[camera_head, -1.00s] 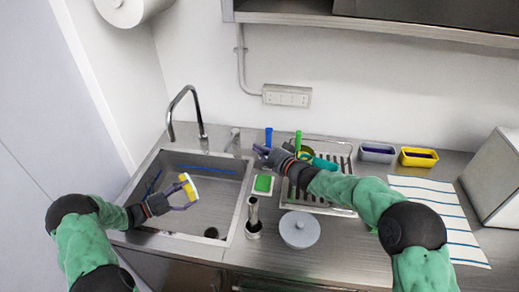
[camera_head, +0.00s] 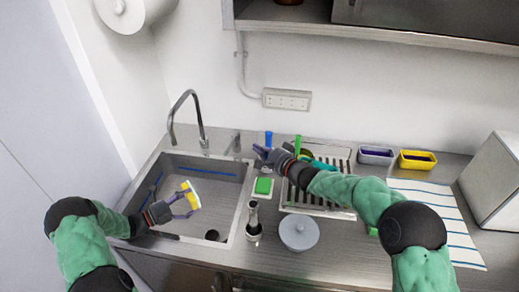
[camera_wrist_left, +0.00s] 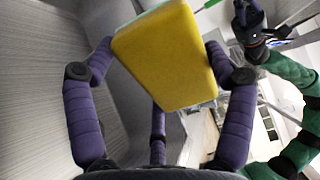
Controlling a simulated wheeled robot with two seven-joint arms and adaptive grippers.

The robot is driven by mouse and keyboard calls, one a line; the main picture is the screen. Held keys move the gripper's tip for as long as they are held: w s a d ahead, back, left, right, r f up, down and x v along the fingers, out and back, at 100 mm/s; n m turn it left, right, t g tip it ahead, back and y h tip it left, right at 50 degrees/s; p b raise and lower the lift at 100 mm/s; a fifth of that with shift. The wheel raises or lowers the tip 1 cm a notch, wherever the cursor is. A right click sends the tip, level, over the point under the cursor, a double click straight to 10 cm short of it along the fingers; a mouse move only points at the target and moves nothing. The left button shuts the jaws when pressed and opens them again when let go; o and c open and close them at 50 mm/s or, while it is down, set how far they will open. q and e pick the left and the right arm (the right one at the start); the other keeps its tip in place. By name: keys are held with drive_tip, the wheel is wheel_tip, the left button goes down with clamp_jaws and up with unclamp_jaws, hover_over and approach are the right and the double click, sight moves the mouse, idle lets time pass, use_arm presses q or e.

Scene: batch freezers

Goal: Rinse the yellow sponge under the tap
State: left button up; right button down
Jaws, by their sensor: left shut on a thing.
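The yellow sponge (camera_head: 191,196) has a paler layer on one side. My left gripper (camera_head: 185,203) is shut on it and holds it tilted over the sink basin (camera_head: 225,190). In the left wrist view the sponge (camera_wrist_left: 168,58) sits between the purple fingers, its yellow face towards the camera. The tall curved tap (camera_head: 203,135) stands at the sink's back edge, its spout bending left, behind the sponge. No water stream is visible. My right gripper (camera_head: 263,154) is right of the sink's back corner, pointing left; its finger opening is too small to tell.
A short metal fitting (camera_head: 236,144) stands behind the sink's right corner. Grey (camera_head: 376,155) and yellow (camera_head: 416,159) tubs stand behind a striped cloth (camera_head: 440,208).

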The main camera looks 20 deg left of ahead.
idle(0.3)
use_arm(q)
drive_tip(key=shift+s+d+r+p, duration=0.3)
drive_tip(key=shift+r+p, duration=0.1)
drive_tip(key=shift+p, duration=0.2)
drive_tip(key=shift+s+d+r+p, duration=0.15)
drive_tip(key=shift+s+r+p, duration=0.2)
drive_tip(key=shift+p, duration=0.25)
drive_tip(key=s+d+r+p, duration=0.1)
drive_tip(key=p, duration=0.1)
drive_tip(key=s+d+r+p, duration=0.1)
drive_tip(key=p, duration=0.1)
drive_tip(key=shift+s+d+r, duration=0.15)
drive_tip(key=shift+s+r, duration=0.1)
drive_tip(key=shift+s, duration=0.05)
drive_tip(key=shift+r, duration=0.1)
idle(0.4)
